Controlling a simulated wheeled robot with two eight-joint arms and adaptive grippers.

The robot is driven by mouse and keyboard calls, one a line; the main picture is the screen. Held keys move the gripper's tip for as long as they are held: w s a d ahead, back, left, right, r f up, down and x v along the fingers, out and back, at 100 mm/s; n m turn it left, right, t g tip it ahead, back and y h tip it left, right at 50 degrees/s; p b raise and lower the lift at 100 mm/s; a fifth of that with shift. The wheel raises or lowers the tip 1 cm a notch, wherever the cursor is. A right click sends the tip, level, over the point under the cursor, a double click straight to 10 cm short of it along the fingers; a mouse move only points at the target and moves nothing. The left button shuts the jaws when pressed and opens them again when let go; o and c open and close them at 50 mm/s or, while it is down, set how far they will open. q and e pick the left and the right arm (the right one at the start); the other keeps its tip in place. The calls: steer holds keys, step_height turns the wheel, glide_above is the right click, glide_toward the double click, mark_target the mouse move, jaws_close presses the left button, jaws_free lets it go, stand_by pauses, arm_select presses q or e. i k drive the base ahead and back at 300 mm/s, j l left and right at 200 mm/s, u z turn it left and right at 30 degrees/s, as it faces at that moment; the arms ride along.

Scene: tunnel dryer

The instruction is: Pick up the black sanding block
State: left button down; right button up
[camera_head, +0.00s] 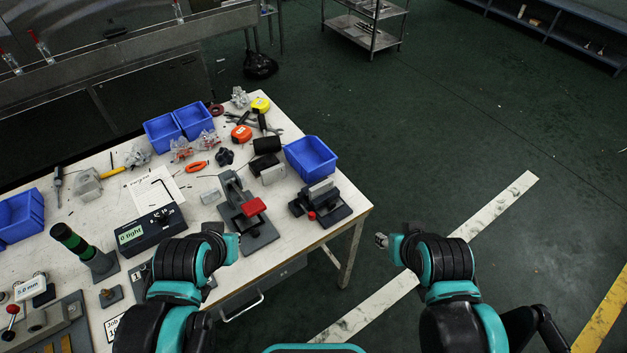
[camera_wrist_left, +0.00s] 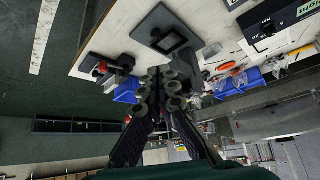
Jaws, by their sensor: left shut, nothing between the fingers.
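A black block (camera_head: 267,145), which looks like the sanding block, lies on the workbench behind the clamp fixtures and left of the right-hand blue bin. A second dark block (camera_head: 264,162) with a pale block beside it lies just in front; at this size I cannot be sure which is the sanding block. My left gripper (camera_wrist_left: 160,78) is shut and empty in the left wrist view, over the bench's near side. In the head view my left arm hides its fingers. My right gripper (camera_head: 381,240) is off the bench's right edge, over the floor; its finger opening is too small to judge.
The workbench (camera_head: 92,195) is crowded. A fixture with a red part (camera_head: 254,206) and a black vise-like fixture (camera_head: 325,203) stand between my arms and the blocks. A blue bin (camera_head: 311,157) is at the right edge. The green floor on the right is open.

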mark_target(257, 166)
steer(key=i+l, duration=0.4)
steer(key=i+l+u, duration=0.1)
steer(key=i+l, duration=0.25)
steer(key=l, duration=0.15)
